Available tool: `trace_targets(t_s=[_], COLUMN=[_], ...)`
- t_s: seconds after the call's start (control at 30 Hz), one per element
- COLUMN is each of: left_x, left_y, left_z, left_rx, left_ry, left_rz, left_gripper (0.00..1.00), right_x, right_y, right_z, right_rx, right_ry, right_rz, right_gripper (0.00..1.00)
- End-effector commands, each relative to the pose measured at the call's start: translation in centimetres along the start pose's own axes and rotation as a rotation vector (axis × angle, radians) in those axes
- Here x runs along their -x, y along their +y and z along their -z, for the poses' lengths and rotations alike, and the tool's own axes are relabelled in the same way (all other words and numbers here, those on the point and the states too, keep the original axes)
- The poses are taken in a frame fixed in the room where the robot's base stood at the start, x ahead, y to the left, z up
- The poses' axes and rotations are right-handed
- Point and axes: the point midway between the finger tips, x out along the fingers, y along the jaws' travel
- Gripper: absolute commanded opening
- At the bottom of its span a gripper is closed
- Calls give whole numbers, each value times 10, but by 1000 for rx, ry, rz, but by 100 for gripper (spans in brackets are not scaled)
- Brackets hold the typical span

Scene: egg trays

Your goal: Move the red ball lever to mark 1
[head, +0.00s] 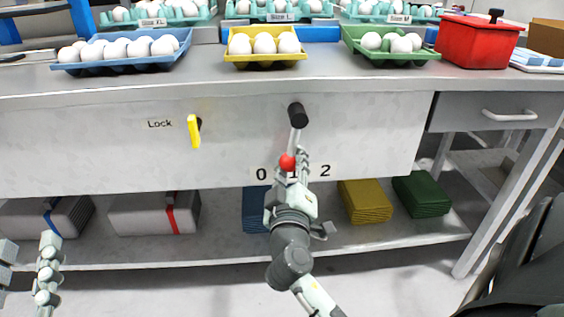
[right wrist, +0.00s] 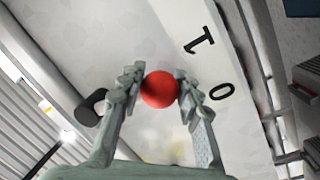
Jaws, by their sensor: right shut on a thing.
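The red ball (head: 288,162) is the end of a lever that hangs from a black pivot (head: 298,116) on the grey panel (head: 240,155). The lever points down and slightly left, with the ball around the middle of the mark row, between 0 (head: 261,174) and 2 (head: 325,171). My right gripper (head: 290,168) is shut on the ball and partly hides mark 1. In the right wrist view the ball (right wrist: 160,90) sits between the fingers, with marks 1 (right wrist: 200,41) and 0 (right wrist: 221,91) behind. My left gripper (head: 28,265) is open and empty at the lower left.
A yellow lock handle (head: 194,131) points down beside the word Lock. Above are blue (head: 175,42), yellow (head: 264,58) and green (head: 392,56) egg trays and a red box (head: 477,42). A lower shelf (head: 400,236) holds stacked trays and cartons.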

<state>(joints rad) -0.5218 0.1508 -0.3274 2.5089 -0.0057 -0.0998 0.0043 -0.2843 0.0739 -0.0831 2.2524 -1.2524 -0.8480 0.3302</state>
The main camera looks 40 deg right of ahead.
Motion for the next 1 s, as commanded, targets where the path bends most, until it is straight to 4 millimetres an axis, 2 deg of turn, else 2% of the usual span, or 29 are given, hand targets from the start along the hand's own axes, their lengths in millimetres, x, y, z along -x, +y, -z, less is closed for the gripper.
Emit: trace_targets(t_s=[0.3, 0.83, 0.87, 1.0], left_x=[-1, 0, 0, 1], left_y=[-3, -5, -5, -4], left_z=[-5, -7, -7, -8], left_rx=[-4, -13, -14, -15], left_ry=[-26, -36, -37, -38], left_rz=[8, 6, 5, 2], left_gripper=[34, 34, 34, 34], right_x=[-2, -2, -2, -2], right_y=[9, 11, 11, 11], right_z=[-8, -9, -9, -10], right_rx=[131, 151, 151, 150], right_ry=[23, 27, 27, 26], right_rz=[-7, -9, -9, -8], right_gripper=[0, 0, 36, 54])
